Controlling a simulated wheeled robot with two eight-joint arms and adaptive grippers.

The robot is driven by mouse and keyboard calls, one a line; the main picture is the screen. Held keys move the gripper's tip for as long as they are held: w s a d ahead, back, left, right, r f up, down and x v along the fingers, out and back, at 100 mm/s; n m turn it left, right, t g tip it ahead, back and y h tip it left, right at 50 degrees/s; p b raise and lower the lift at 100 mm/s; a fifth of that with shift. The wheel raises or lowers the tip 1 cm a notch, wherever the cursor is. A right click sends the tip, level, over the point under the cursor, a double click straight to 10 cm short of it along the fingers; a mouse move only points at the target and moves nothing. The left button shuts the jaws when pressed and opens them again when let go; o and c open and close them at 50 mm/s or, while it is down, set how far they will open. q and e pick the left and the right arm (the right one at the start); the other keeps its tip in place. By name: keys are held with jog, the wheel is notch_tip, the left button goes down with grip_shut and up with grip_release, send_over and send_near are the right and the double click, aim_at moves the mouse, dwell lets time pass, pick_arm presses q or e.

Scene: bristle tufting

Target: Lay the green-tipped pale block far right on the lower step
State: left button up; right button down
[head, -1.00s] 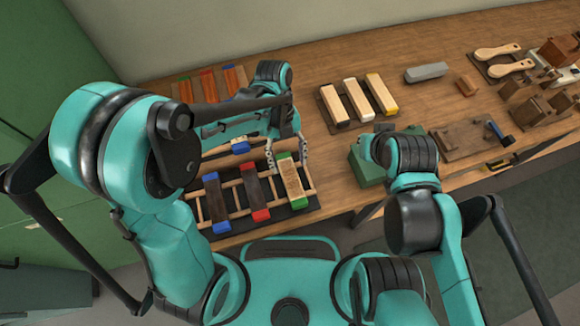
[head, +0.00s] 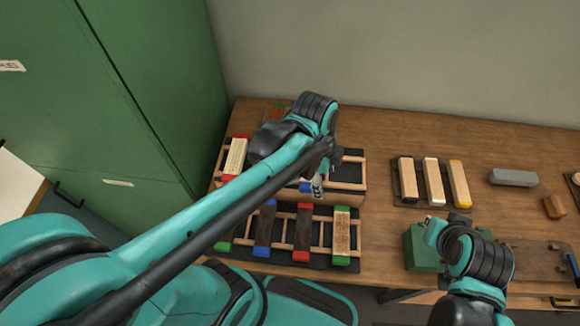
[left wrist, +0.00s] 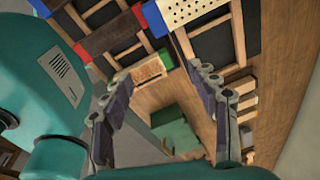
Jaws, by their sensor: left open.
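The green-tipped pale block (head: 342,232) lies across the rails at the far right of the lower step (head: 325,232) in the head view. To its left lie dark blocks with red ends (head: 303,226), blue ends (head: 264,228) and green ends (head: 226,243). My left gripper (head: 318,184) is open and apart from the pale block, up and left of it by the upper step. In the left wrist view its fingers (left wrist: 160,112) are spread with nothing gripped. My right gripper (head: 434,228) is beside the green box; its fingers are mostly hidden.
The upper step (head: 350,172) holds a red-tipped pale block (head: 235,156) at left and a partly hidden blue-ended block (head: 305,187). A green box (head: 419,250) stands to the right. Several pale blocks (head: 433,182) lie on a dark mat behind it. A grey block (head: 513,177) lies further right.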

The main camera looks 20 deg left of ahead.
pick_arm(q)
jog(key=s+a+r+n+t+y, duration=0.1)
jog(key=a+n+t, duration=0.5)
jog(key=n, duration=1.1)
jog(key=shift+s+a+r+y, duration=0.3)
jog(key=shift+s+a+r, duration=0.5)
jog(key=shift+a, duration=0.55)
jog(key=shift+w+r, duration=0.1)
jog(key=shift+w, duration=0.05)
